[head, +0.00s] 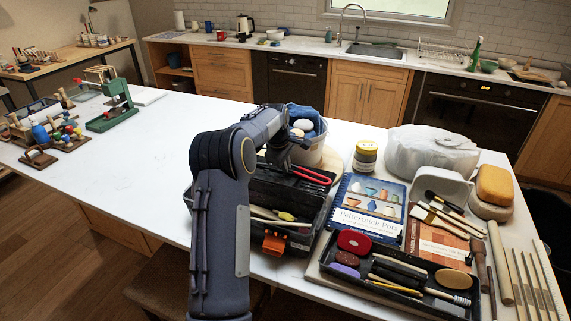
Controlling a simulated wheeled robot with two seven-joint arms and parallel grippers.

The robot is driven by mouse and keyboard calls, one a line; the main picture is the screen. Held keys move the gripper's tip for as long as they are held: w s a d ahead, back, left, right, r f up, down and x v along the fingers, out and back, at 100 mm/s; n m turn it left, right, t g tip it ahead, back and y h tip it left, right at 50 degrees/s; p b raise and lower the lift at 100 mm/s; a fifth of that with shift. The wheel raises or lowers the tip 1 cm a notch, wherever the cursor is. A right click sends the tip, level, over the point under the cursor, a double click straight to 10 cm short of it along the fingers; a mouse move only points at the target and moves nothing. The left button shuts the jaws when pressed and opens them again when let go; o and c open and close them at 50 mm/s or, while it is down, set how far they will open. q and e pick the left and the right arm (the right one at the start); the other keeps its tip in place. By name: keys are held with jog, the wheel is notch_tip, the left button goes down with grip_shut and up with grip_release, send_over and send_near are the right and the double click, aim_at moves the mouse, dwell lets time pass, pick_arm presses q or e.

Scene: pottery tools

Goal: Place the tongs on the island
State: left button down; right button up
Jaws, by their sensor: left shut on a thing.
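My left arm reaches up from the bottom middle of the head view. Its gripper (280,156) is shut on the tongs, over the back part of an open black toolbox. The tongs (312,174) show as a thin red-edged shape sticking out to the right of the gripper; the rest is hidden by the gripper and arm. The toolbox (306,240), with an orange latch and several tools inside, stands on the white-topped island (140,160). My right gripper is not in view.
A bucket (312,152) with a blue cloth stands just behind the gripper. A jar (366,156), a book (366,207), a black tool tray (395,285) and a wrapped lump (432,150) crowd the right side. A green press (114,105) stands far left. The island's left-middle is clear.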

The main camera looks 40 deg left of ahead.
pick_arm(q)
jog(key=shift+f, duration=0.2)
jog(key=c, duration=1.6)
grip_release()
